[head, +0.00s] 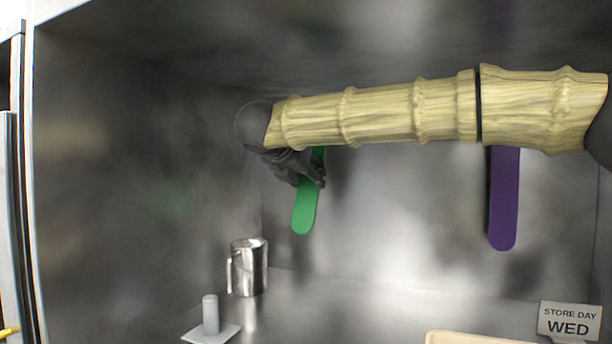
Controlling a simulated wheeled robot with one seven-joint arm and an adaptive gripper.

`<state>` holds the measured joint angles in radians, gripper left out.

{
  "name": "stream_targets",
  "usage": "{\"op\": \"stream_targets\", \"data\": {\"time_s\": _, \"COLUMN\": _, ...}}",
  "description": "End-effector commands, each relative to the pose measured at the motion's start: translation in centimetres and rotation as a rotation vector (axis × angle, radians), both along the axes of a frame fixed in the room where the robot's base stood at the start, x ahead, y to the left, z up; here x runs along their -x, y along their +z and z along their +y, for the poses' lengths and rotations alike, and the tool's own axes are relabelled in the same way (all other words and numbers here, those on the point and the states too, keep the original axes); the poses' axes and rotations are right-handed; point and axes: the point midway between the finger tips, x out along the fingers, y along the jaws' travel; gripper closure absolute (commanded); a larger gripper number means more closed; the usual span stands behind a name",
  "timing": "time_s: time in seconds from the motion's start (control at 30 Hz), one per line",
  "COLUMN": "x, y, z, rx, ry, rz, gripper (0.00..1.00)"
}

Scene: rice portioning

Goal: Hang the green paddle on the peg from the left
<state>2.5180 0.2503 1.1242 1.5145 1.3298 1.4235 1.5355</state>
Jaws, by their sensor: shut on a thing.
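The green paddle (305,210) is in the upper middle of the head view, hanging down and slightly tilted, its lower end toward the left. My gripper (315,177) is shut on the green paddle near its upper part. The top of the paddle is partly hidden behind my gripper and arm. A purple paddle (503,200) hangs upright to the right, in front of the back wall; its top is hidden behind my arm. No wall peg shows; any behind my arm is hidden.
A metal jug (248,267) stands at the back left of the counter. A grey post on a square base (211,317) stands in front of it. A "STORE DAY WED" sign (569,321) and a beige tray edge (470,338) are at the lower right.

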Motion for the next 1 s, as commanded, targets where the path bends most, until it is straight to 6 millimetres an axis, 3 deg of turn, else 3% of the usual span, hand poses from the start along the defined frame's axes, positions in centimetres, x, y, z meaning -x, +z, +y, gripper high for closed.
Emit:
{"op": "stream_targets", "data": {"time_s": 0.43, "x": 0.01, "y": 0.02, "z": 0.01, "rx": 0.0, "ry": 0.0, "rz": 0.0, "gripper": 0.76}}
{"op": "stream_targets", "data": {"time_s": 0.47, "x": 0.01, "y": 0.02, "z": 0.01, "rx": 0.0, "ry": 0.0, "rz": 0.0, "gripper": 0.5}}
{"op": "stream_targets", "data": {"time_s": 0.6, "x": 0.01, "y": 0.02, "z": 0.01, "rx": 0.0, "ry": 0.0, "rz": 0.0, "gripper": 0.26}}
{"op": "stream_targets", "data": {"time_s": 1.0, "x": 0.3, "y": 0.16, "z": 0.14, "rx": 0.0, "ry": 0.001, "rz": 0.0, "gripper": 0.26}}
